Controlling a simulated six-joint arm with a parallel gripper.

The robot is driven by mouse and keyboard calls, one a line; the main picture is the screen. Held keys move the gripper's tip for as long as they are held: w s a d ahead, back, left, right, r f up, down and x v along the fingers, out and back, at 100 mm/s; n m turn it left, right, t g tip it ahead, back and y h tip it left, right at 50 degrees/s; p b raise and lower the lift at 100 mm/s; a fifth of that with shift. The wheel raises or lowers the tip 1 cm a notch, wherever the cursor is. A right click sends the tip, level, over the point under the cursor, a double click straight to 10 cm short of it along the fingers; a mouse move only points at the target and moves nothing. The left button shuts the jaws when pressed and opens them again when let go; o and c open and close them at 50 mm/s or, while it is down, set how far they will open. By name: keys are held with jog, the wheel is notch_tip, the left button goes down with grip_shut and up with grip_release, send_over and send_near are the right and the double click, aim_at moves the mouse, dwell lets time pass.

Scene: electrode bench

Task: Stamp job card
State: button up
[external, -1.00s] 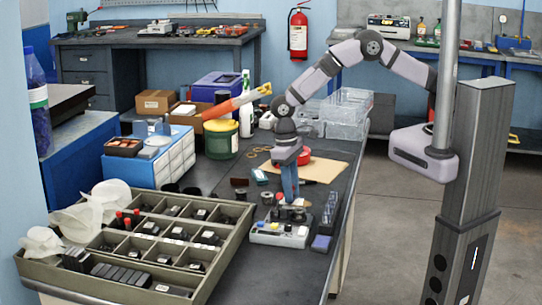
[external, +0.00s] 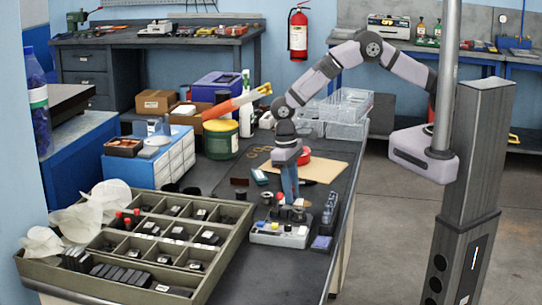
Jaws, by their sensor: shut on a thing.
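My gripper (external: 291,200) points straight down over the front part of the dark bench, with its blue fingers shut. Its fingertips are at a small, partly hidden thing with a tan top (external: 299,203), which looks like a stamp. They are just behind a pale tray (external: 279,234) with small coloured parts. A flat tan sheet (external: 325,172) lies behind the gripper; I cannot tell whether it is the job card. A small purple-blue pad (external: 321,242) lies right of the pale tray.
A large compartment tray (external: 225,262) with dark parts fills the bench front left. A dark block (external: 330,212) stands close right of my gripper. A red tape roll (external: 304,157), a green tub (external: 221,140) and a blue drawer box (external: 160,162) stand farther back.

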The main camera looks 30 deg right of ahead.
jog(key=shift+r+p, duration=2.8)
jog(key=shift+r, duration=0.7)
